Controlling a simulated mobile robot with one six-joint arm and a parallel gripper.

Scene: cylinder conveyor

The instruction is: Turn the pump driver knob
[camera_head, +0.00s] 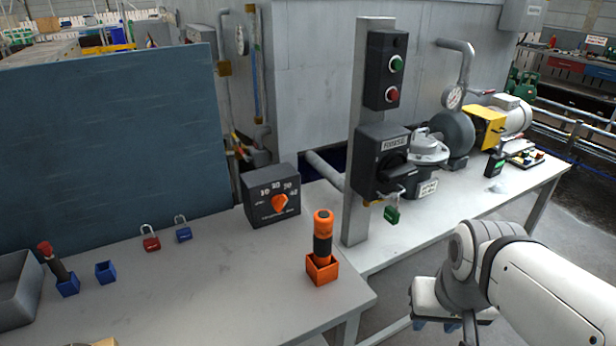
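A black dial box (271,196) stands at the back of the near table, with scale marks 10 to 40. Its orange knob (279,203) faces me; the caption below it is too small to read. A black switch box (383,160) with a label and a dark rotary handle is fixed to the grey post, and a green padlock (391,214) hangs under it. I cannot tell by label which one is the pump driver. My gripper (437,325) is at the lower right, away from both, with bluish fingertips partly hidden and near the frame's bottom edge.
An orange holder (322,268) with an orange-black cylinder stands at the near table's right edge. Red (150,238) and blue (183,229) padlocks lie left of the dial box. The grey post (355,215) rises between the dial box and my arm. The table front is mostly clear.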

